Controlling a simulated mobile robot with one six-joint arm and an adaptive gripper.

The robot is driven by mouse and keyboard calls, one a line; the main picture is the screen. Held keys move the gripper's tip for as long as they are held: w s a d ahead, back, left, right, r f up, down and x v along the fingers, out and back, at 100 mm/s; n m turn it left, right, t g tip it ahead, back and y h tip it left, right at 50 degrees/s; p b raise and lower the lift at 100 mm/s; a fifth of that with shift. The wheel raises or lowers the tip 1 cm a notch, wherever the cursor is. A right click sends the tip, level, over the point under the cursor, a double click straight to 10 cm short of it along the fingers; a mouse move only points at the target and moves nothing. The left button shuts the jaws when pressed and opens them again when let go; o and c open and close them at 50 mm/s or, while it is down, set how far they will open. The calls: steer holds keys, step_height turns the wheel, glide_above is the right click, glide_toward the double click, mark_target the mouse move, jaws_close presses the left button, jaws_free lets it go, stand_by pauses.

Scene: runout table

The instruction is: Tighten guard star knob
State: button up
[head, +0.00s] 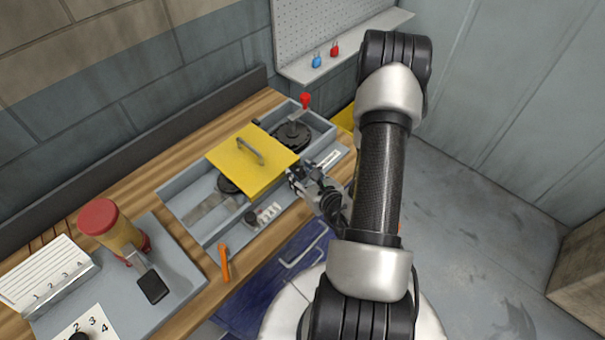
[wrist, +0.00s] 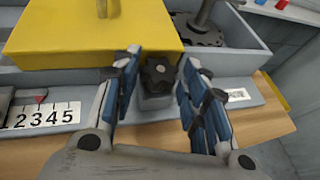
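The dark star knob (wrist: 158,74) sits on a grey block at the front wall of the grey tray, just below the yellow guard's edge in the wrist view. The yellow guard (wrist: 95,35) is a plate with a handle, lying over the tray; it also shows in the head view (head: 240,172). My gripper (wrist: 157,75) is open, with one blue-padded finger on each side of the knob. A gap shows on both sides, wider on the right. In the head view my gripper (head: 298,178) is at the tray's front right, and the knob is hidden there.
The grey tray (head: 206,236) holds a dark toothed disc (head: 292,137) with a red-topped lever (head: 304,101). A numbered scale (wrist: 42,117) lies left of the knob. A red-topped cylinder (head: 112,226) stands at left.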

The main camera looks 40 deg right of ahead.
steer(key=shift+o, duration=1.3)
steer(key=shift+d+f+n+y+b, duration=0.15)
steer(key=shift+d+n+y+b, duration=0.2)
steer(key=shift+b, duration=0.7)
steer(key=n+y+b, duration=0.1)
steer(key=b, duration=0.3)
steer(key=shift+w, duration=0.1)
steer(key=n+y+b, duration=0.1)
steer(key=y+b, duration=0.1)
steer(key=b, duration=0.3)
steer(key=shift+d+f+n+b, duration=0.1)
steer(key=shift+n+b, duration=0.15)
steer(key=shift+b, duration=0.1)
